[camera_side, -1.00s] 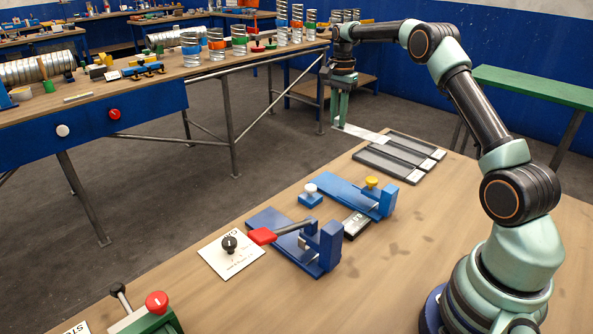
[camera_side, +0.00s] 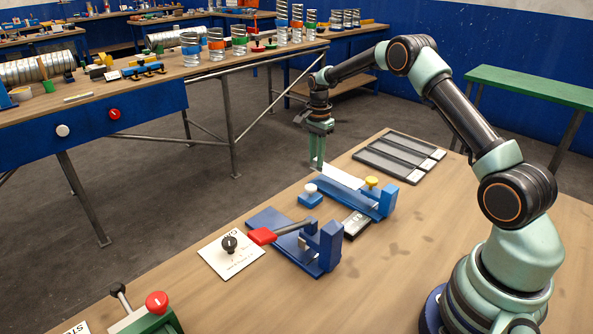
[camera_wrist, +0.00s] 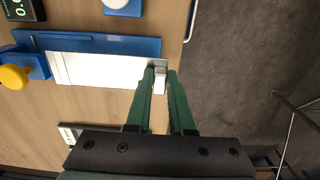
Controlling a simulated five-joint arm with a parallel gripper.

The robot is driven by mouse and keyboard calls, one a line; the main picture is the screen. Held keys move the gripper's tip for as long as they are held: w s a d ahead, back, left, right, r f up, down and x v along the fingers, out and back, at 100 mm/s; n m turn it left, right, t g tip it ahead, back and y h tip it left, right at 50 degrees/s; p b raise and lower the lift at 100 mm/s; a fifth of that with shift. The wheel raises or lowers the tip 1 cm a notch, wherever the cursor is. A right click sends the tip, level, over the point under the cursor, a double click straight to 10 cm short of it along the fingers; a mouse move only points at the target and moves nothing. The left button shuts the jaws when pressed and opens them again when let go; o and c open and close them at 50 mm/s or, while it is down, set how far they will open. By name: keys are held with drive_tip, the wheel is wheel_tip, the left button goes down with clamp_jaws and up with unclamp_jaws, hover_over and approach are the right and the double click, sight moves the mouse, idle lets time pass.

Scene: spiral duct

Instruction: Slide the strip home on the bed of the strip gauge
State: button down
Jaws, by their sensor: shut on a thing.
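The strip (camera_side: 343,177) is thin, flat and pale. It also shows in the wrist view (camera_wrist: 100,70).
A blue piece with a white knob (camera_side: 310,195) stands beside the gauge. A dark slotted tray (camera_side: 400,157) lies behind. A blue clamp with a red handle (camera_side: 262,236) stands nearer the camera.

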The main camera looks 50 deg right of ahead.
sight(332, 173)
drive_tip(key=shift+f, duration=1.25)
drive_tip(key=shift+s+f, duration=0.1)
drive_tip(key=shift+s, duration=0.1)
drive_tip(key=shift+s+f, duration=0.15)
drive_tip(key=shift+s, duration=2.2)
drive_tip(key=shift+s+f, duration=0.15)
drive_tip(key=shift+s, duration=0.2)
drive_tip(key=shift+c, duration=0.8)
unclamp_jaws()
drive_tip(key=shift+r, duration=3.5)
